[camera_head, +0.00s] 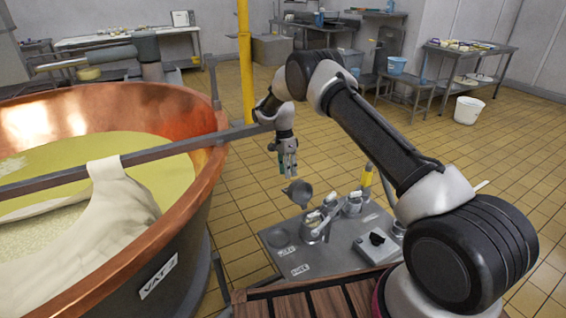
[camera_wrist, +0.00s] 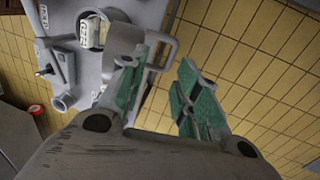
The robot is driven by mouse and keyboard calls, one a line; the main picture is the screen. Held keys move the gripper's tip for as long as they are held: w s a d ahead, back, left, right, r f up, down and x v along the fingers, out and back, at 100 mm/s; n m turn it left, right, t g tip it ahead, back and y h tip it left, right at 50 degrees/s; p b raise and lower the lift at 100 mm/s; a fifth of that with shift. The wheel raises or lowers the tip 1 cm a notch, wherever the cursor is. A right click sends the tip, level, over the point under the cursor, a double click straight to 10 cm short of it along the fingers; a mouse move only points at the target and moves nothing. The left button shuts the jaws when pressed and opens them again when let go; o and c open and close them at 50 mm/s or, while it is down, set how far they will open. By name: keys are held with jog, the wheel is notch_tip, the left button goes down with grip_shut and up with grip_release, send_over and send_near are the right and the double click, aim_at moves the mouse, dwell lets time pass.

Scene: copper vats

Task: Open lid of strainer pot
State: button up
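The strainer pot (camera_head: 314,229) appears to be one of the small metal vessels on a grey plate in the head view. A round grey part (camera_head: 299,191), which looks like its lid, stands raised and tilted at its far left side. I cannot tell for sure that it is the lid. My gripper (camera_head: 288,168) points down just above this part. In the wrist view its green-padded fingers (camera_wrist: 163,95) are spread apart with nothing between the pads. A grey loop handle (camera_wrist: 168,48) lies just beyond the fingertips; contact cannot be told.
The grey plate (camera_head: 285,262) also bears a box with a black knob (camera_head: 377,239) and other fittings. A large copper vat (camera_head: 190,108) with a metal bar across it fills the left. A yellow post (camera_head: 244,60) stands behind. Tiled floor right of the plate is free.

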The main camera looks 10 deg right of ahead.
jog(key=shift+w+a+r, duration=0.2)
jog(key=shift+w+r, duration=0.05)
jog(key=shift+w, duration=0.4)
jog(key=shift+w+a+r, duration=0.2)
jog(key=shift+w+r, duration=0.05)
jog(key=shift+w, duration=0.45)
jog(key=shift+w+a+r, duration=0.2)
jog(key=shift+w+r, duration=0.05)
jog(key=shift+w, duration=0.4)
jog(key=shift+r, duration=0.1)
jog(key=v, duration=1.1)
jog(key=shift+r, duration=0.4)
